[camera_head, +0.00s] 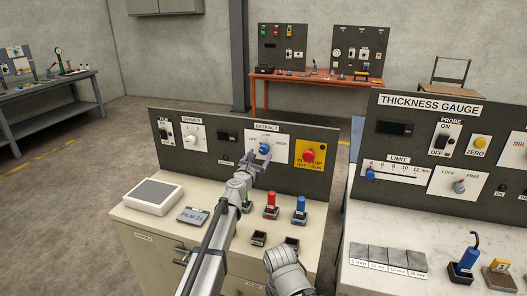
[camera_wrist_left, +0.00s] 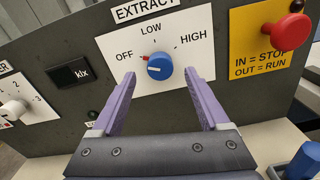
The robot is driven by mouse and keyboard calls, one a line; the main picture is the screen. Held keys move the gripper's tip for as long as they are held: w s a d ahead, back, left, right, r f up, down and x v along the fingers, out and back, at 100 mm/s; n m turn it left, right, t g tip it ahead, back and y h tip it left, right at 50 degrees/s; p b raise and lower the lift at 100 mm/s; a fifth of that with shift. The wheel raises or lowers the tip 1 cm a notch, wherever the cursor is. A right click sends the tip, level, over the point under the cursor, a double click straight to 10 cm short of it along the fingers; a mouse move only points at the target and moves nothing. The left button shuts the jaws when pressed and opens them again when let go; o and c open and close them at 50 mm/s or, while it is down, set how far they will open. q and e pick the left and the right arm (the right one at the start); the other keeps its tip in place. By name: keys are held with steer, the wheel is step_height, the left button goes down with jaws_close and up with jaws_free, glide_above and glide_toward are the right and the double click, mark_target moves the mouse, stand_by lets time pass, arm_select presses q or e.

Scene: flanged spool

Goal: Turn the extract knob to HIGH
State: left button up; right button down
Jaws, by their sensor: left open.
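The extract knob (camera_wrist_left: 160,66) is a round blue knob on a white plate labelled OFF, LOW and HIGH in the left wrist view. A white line on its face lies roughly level; a small red mark shows at its upper left, toward OFF. In the head view the knob (camera_head: 265,149) sits on the dark upright panel. My left gripper (camera_wrist_left: 161,77) is open, with its purple fingers on either side of and below the knob, apparently not touching it. In the head view the left gripper (camera_head: 256,165) is just in front of the panel.
A red stop button (camera_wrist_left: 292,31) on a yellow plate is right of the knob. A dark display (camera_wrist_left: 69,73) and a white dial (camera_wrist_left: 14,108) are to the left.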

mark_target(263, 150)
arm_select(q)
steer(key=x, duration=0.5)
steer(key=shift+w+d, duration=0.1)
steer(key=shift+w, duration=0.15)
steer(key=shift+c, duration=0.2)
jaws_close()
